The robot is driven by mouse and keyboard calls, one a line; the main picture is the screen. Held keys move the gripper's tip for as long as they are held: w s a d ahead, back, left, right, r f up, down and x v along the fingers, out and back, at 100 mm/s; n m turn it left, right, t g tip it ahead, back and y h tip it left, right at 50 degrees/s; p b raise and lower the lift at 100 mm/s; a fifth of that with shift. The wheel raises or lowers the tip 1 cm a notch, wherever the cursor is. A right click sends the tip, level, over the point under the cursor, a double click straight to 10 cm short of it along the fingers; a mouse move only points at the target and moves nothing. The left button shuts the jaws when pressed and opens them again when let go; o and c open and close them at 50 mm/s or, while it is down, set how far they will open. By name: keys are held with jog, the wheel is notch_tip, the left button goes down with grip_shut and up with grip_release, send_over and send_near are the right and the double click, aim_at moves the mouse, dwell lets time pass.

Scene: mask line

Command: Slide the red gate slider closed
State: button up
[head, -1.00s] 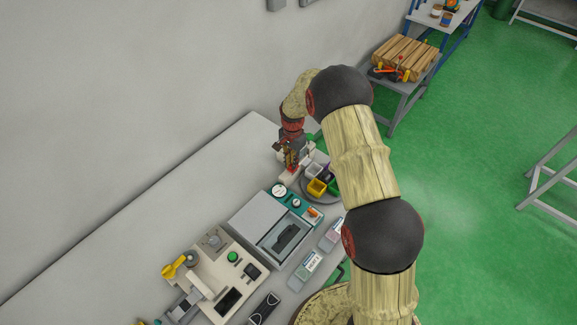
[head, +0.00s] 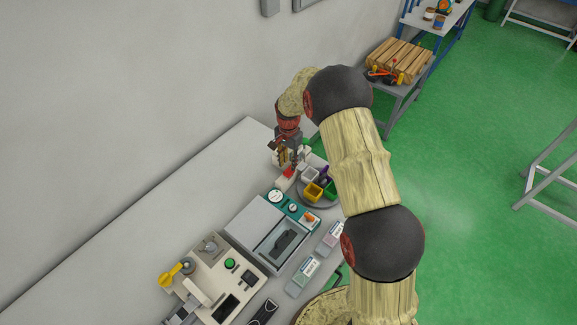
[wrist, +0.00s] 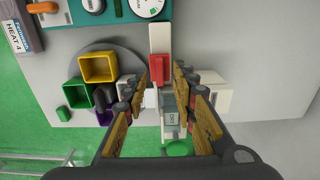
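The red gate slider (wrist: 159,69) is a small red block on a white rail (wrist: 160,38) in the wrist view. It also shows as a red spot in the head view (head: 289,171), just below my gripper (head: 284,156). In the wrist view my gripper (wrist: 169,74) is open, with its two fingers spread and a gap between them. The red block lies by the fingertips, close to the left one; I cannot tell whether they touch.
A round grey tray with yellow (wrist: 98,67), purple and green bins stands beside the rail. A teal panel with dials (head: 292,207) and a grey machine lie nearer. The wall runs along the table's left side. Bare table shows at the wrist view's right.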

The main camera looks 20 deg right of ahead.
aim_at(289, 168)
notch_tip(289, 168, up, 9)
dwell(0.3)
dwell(0.5)
jog(key=s+a+r+n+t+b, duration=0.1)
jog(key=s+r+n+t+b, duration=0.1)
jog(key=s, duration=1)
jog(key=s+a+r+n+t+b, duration=0.1)
jog(key=s+r+n+b, duration=0.4)
jog(key=s, duration=0.8)
jog(key=s+a+r+n+t+b, duration=0.1)
jog(key=s+r+n+b, duration=0.3)
jog(key=s, duration=0.9)
jog(key=shift+a+r+t+b, duration=0.2)
jog(key=shift+r+t+b, duration=0.65)
jog(key=shift+b, duration=0.25)
